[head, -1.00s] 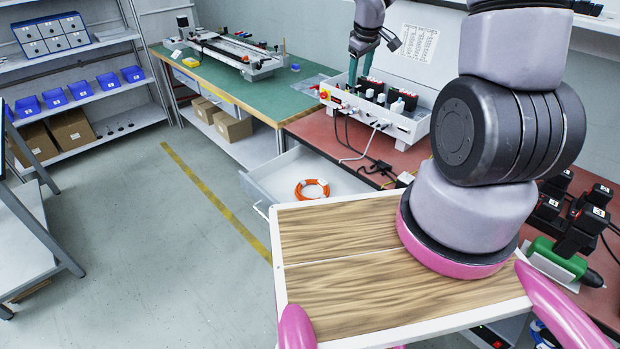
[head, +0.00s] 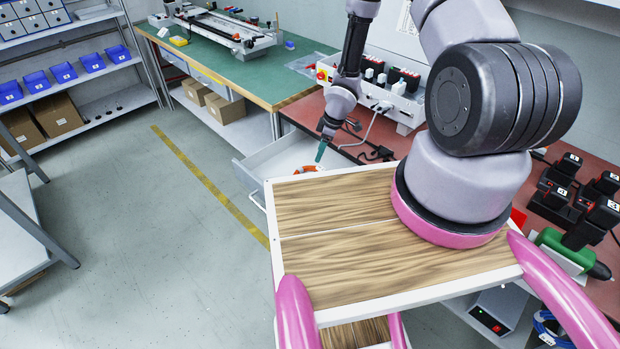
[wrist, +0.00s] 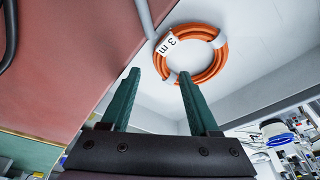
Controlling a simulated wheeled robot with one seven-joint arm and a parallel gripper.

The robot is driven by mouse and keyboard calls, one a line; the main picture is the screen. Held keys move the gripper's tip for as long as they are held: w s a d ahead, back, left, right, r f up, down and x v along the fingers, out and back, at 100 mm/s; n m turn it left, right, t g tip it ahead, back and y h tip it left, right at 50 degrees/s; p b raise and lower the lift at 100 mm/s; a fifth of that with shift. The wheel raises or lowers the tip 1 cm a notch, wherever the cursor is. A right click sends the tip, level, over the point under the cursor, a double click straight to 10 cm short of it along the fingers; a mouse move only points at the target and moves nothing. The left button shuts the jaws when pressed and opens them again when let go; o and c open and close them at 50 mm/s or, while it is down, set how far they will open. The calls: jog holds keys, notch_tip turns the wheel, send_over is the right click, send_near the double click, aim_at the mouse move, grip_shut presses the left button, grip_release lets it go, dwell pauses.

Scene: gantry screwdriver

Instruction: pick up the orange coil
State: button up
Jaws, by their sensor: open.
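The orange coil (wrist: 222,62) lies in the open white drawer (wrist: 158,112), with a white "3 m" tag on it. In the head view the coil (head: 305,169) is mostly hidden behind my gripper and the wooden tray edge. My gripper (head: 320,152) hangs over the drawer, pointing down, in the head view. In the wrist view its two green fingers (wrist: 158,82) are apart with nothing between them. The right fingertip overlaps the coil's lower edge in the picture; I cannot tell whether they touch.
The red workbench (wrist: 65,70) with its charging box (head: 400,100) and cables borders the drawer. A wooden-topped tray (head: 340,215) stands in front. A green bench (head: 235,75) is at the back left.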

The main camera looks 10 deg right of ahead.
aim_at(300, 170)
jog(key=shift+s+x, duration=0.2)
jog(key=shift+x, duration=3.35)
jog(key=shift+a, duration=0.15)
grip_shut()
